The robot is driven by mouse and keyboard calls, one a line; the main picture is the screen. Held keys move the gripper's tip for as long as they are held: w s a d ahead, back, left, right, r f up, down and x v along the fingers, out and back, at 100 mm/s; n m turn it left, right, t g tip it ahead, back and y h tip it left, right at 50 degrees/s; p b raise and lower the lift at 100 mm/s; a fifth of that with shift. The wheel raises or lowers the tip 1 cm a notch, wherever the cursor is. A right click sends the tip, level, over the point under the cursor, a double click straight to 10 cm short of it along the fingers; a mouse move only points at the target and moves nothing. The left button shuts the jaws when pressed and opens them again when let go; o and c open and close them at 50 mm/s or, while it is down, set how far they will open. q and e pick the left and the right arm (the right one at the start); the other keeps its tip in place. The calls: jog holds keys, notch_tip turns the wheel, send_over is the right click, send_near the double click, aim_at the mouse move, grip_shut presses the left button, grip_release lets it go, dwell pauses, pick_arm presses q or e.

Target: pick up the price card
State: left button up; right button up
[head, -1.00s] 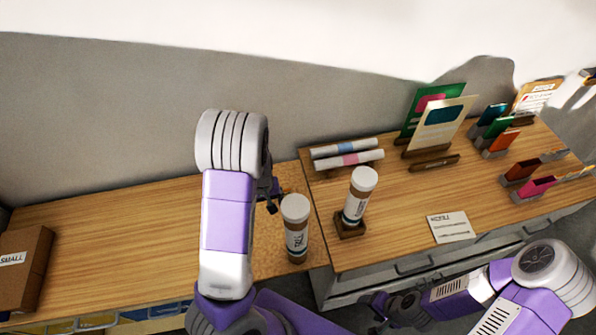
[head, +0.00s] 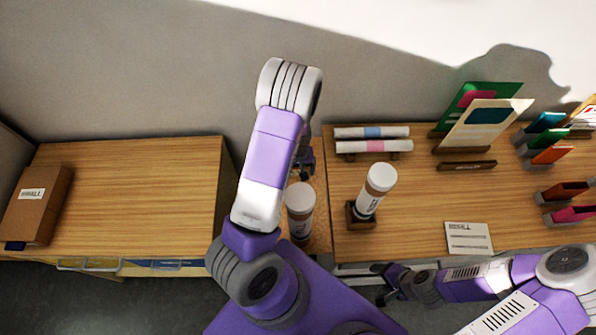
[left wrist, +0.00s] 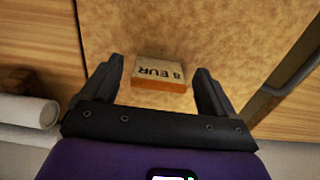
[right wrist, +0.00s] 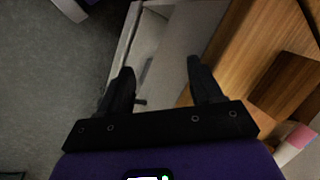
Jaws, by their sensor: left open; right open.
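The price card (left wrist: 158,73), a small tan block-like card marked "8 EUR", lies on a cork-coloured surface (left wrist: 225,30) in the left wrist view. My left gripper (left wrist: 160,66) is open, with the card between its fingertips; I cannot tell if they touch it. In the head view my left gripper (head: 303,166) hangs over the cork strip between the two tables, and the card is hidden there. My right gripper (head: 384,284) is open and empty at the front edge of the right table; it also shows in the right wrist view (right wrist: 160,68).
A capped tube (head: 300,210) stands just in front of my left gripper. Another tube (head: 376,190) leans in a wooden holder. A white printed card (head: 469,238) lies on the right table. A brown box (head: 37,207) is far left; the left table (head: 130,190) is mostly clear.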

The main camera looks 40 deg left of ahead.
pick_arm(q)
jog(key=c, duration=1.1)
jog(key=shift+w, duration=0.1)
jog(key=shift+r, duration=0.1)
